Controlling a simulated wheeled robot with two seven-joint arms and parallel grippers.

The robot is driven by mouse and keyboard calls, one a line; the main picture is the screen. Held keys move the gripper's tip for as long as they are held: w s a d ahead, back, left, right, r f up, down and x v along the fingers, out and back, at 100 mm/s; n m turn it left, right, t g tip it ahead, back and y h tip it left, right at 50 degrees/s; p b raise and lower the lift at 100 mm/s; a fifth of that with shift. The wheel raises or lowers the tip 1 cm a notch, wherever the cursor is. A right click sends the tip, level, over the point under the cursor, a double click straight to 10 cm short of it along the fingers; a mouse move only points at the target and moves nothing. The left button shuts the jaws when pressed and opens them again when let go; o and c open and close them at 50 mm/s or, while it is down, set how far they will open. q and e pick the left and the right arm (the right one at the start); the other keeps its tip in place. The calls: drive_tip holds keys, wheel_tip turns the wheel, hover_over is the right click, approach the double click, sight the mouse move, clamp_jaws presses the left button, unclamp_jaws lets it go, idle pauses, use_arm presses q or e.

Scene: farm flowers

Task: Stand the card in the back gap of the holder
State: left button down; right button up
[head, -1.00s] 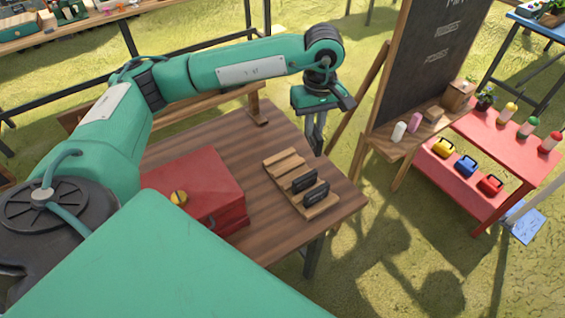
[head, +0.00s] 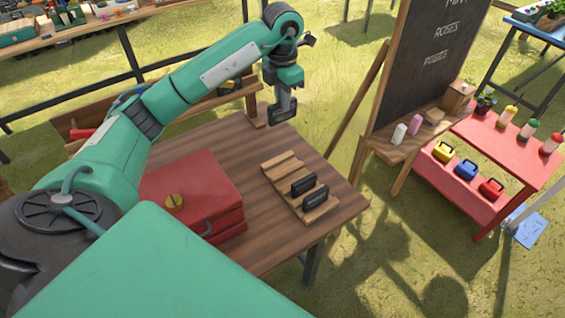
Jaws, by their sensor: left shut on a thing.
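A wooden holder (head: 279,170) with several gaps lies on the brown table. Two black cards stand in its front part: one (head: 303,185) in the middle and one (head: 315,197) nearest the front. The back part of the holder is bare. My left gripper (head: 284,103) is shut on a black card (head: 282,112) and points down above the table's back edge, behind the holder and apart from it. The card hangs from its fingertips. My right gripper is out of view.
A red box (head: 190,190) with a yellow knob stands left of the holder. A wooden rack (head: 235,88) runs along the table's back. A chalkboard (head: 425,60) and a red shelf table (head: 500,150) stand to the right. The table (head: 225,138) is clear behind the holder.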

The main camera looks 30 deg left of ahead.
use_arm(q)
wheel_tip(320, 180, down, 19)
drive_tip(key=p, duration=0.4)
drive_tip(key=shift+f, duration=0.15)
drive_tip(key=shift+f, duration=0.15)
drive_tip(key=c, duration=1.4)
unclamp_jaws()
drive_tip(key=shift+c, duration=0.2)
